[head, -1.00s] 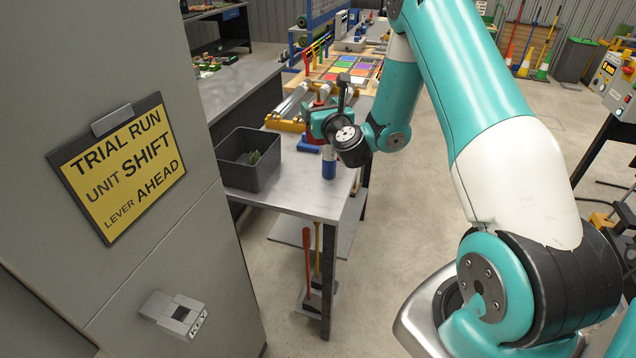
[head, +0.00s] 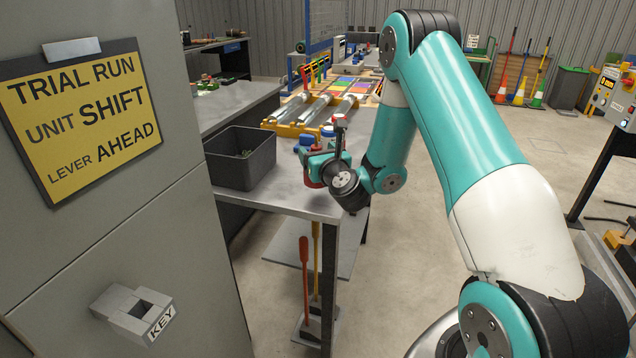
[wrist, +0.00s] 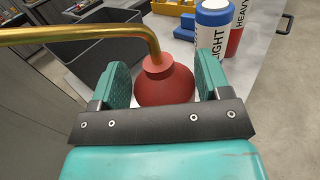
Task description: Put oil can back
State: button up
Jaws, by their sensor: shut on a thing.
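The oil can has a round red body and a long brass spout. In the wrist view the can (wrist: 165,84) sits between the two teal fingers, and its spout reaches off to the left. My gripper (wrist: 163,82) is shut on the can's body. In the head view my gripper (head: 316,165) is over the right part of the grey bench, and a bit of the red can (head: 311,183) shows below it. The can's underside is hidden, so I cannot tell whether it touches the bench.
A dark bin (head: 212,165) stands on the bench left of my gripper. A white LIGHT bottle with blue cap (wrist: 211,38) and a red HEAVY bottle (wrist: 238,28) stand close beyond the can. A grey cabinet (head: 190,240) with a yellow sign (head: 85,115) fills the left.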

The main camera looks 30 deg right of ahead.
jog(key=shift+f+b, duration=2.15)
jog(key=shift+f, duration=0.05)
jog(key=o, duration=1.1)
jog(key=shift+r, duration=0.15)
